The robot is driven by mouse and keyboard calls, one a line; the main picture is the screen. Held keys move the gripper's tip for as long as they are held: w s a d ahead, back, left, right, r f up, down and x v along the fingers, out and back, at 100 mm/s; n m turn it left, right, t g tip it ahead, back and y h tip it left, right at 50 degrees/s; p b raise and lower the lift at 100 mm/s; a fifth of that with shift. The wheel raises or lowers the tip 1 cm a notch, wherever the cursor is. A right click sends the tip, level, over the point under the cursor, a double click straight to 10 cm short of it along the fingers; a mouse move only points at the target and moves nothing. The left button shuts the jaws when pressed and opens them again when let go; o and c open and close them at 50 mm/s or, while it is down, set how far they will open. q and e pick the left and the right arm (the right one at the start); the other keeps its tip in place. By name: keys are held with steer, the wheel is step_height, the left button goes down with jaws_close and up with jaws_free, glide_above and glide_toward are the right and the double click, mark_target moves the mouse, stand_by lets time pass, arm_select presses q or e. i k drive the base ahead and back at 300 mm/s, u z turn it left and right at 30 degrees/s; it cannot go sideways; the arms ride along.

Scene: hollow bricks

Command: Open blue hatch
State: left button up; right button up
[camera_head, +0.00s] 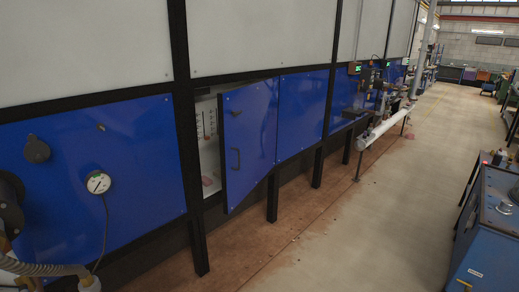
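The blue hatch (252,130) is in the middle of the camera_head view, in a row of blue panels. It stands ajar, with its left edge swung out from the black frame. Its dark handle (235,159) is near that left edge. A gap at its left shows a pale interior (208,135) with some small fittings; the rest of the inside is hidden behind the hatch. Neither of my grippers shows in this view.
Black posts stand under the panels. A pale pipe (385,127) is farther along. A blue cabinet (487,240) is at the right. The floor (370,225) between is clear.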

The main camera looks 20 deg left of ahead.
mark_target(248, 141)
steer(key=z, duration=0.65)
steer(key=i, duration=2.1)
steer(key=u, duration=0.95)
steer(key=i, duration=0.7)
steer(key=u, duration=0.6)
